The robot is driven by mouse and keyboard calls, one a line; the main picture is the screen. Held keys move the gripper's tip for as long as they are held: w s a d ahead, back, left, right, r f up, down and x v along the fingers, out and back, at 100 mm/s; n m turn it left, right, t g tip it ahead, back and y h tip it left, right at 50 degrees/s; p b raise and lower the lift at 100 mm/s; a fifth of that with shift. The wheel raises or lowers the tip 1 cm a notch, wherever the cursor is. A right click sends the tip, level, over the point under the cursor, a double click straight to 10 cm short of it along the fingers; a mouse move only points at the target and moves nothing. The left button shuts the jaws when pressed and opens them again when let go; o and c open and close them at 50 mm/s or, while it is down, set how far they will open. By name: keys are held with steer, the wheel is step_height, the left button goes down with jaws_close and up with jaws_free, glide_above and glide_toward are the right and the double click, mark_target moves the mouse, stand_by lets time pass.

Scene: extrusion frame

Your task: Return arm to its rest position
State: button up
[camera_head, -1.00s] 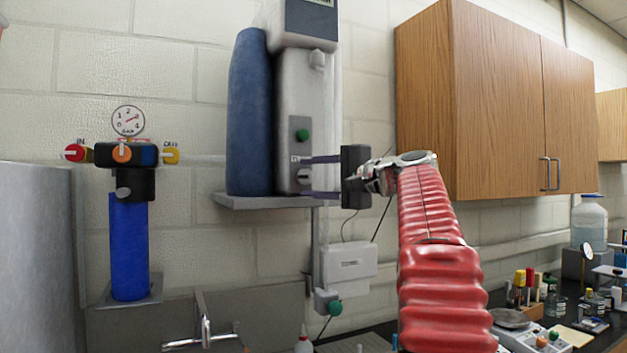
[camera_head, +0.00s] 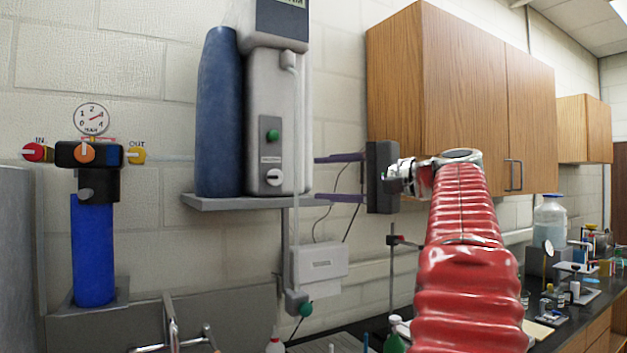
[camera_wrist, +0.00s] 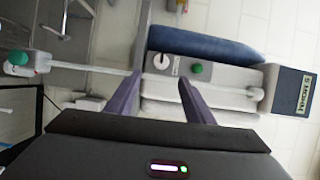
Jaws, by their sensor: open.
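My gripper (camera_head: 340,178) is at the end of my red arm, in front of the wall and to the right of the grey wall-mounted unit (camera_head: 262,120). Its two purple fingers are spread apart and point left, with nothing between them. In the wrist view my gripper (camera_wrist: 158,88) is open too, and the grey unit (camera_wrist: 205,85) with its green button and white knob lies beyond the fingertips. The fingers look clear of the unit in the head view.
A blue cylinder (camera_head: 218,115) stands beside the unit on a grey shelf (camera_head: 230,203). A filter with gauge (camera_head: 92,118) hangs at the left. Wooden cabinets (camera_head: 450,90) are behind the arm. A cluttered bench (camera_head: 570,300) lies at right, a faucet (camera_head: 172,335) below.

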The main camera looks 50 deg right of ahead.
steer(key=shift+s, duration=0.55)
steer(key=w+a+f+n+g+y, duration=0.1)
steer(key=w+a+f+n+g, duration=0.25)
steer(key=a+f, duration=0.85)
steer(key=w+a+f+n+g, duration=0.2)
steer(key=w+a+f+g, duration=0.15)
steer(key=a+f, duration=0.8)
steer(key=s+a+f+n+g+h, duration=0.1)
steer(key=s+a+f+n, duration=0.4)
steer(key=f, duration=0.8)
steer(key=s+a+f+n+g+h, duration=0.1)
steer(key=s+a+f+n+g, duration=0.3)
steer(key=s+a+f, duration=0.6)
step_height(320, 180, down, 3)
steer(key=shift+s+a+f+n+h, duration=0.2)
steer(key=shift+s+n+h, duration=0.2)
steer(key=shift+s+n, duration=0.65)
